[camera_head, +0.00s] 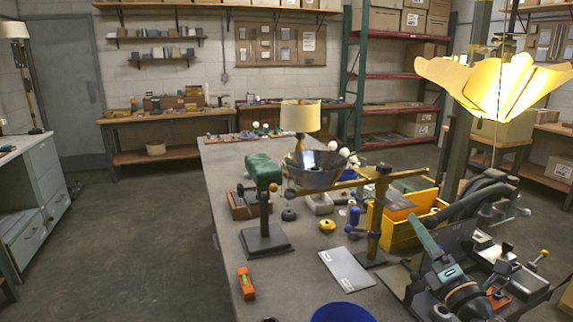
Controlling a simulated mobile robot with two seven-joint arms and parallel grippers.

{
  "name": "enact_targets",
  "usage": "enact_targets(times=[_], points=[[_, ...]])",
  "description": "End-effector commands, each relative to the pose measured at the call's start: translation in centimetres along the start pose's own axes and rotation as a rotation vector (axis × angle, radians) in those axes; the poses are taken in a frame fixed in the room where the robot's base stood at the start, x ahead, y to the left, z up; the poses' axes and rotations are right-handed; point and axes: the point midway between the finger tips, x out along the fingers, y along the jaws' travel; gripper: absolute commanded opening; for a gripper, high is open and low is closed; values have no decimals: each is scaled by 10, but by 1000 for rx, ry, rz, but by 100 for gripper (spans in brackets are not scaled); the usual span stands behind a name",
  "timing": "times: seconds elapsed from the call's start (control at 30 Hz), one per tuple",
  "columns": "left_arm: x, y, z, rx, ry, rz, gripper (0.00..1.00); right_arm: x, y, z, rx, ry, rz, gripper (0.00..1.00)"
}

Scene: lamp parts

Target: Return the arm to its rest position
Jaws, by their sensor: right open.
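A lit lamp with a cream petal-shaped shade (495,85) glows at the upper right, with a cord hanging below it. My right arm appears as dark curved links at the right, beyond the yellow bin. My right gripper (508,211) seems to be at their right end, small and partly lost among dark parts; it is open and I see nothing held in it. My left gripper is not in view. A small lamp with a cream shade (300,116) stands on the workbench (225,165), behind a dark metal bowl (313,170).
A black stand (265,238), a brass-armed stand (376,205) and a yellow bin (400,232) crowd the bench. A grey plate (347,269), an orange level (246,283) and a blue bowl (342,312) lie nearer. A dark machine (520,285) fills the lower right. The left floor is clear.

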Motion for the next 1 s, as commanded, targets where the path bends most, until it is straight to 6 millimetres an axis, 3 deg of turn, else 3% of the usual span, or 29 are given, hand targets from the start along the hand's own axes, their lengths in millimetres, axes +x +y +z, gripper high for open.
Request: enact_targets(times=[0.03, 0.17, 0.3, 0.43, 0.5, 0.7, 0.93, 1.0], points=[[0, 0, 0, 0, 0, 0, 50, -17, -8, -15, 165, -48, -53, 84], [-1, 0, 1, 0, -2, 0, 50, -71, -44, -43, 609, -217, -269, 84], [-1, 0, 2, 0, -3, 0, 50, -154, -88, -86, 1028, -410, -590, 84], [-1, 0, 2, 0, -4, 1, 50, -233, -106, -130, 1298, -562, -886, 84], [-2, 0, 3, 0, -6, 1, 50, -267, -107, -148, 1393, -623, -1017, 84], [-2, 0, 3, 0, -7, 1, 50, -342, -94, -187, 1562, -750, -1312, 84], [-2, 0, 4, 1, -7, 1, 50, -410, -63, -216, 1675, -858, -1598, 84], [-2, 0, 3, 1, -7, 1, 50, -408, -68, -223, 1693, -846, -1590, 84]])
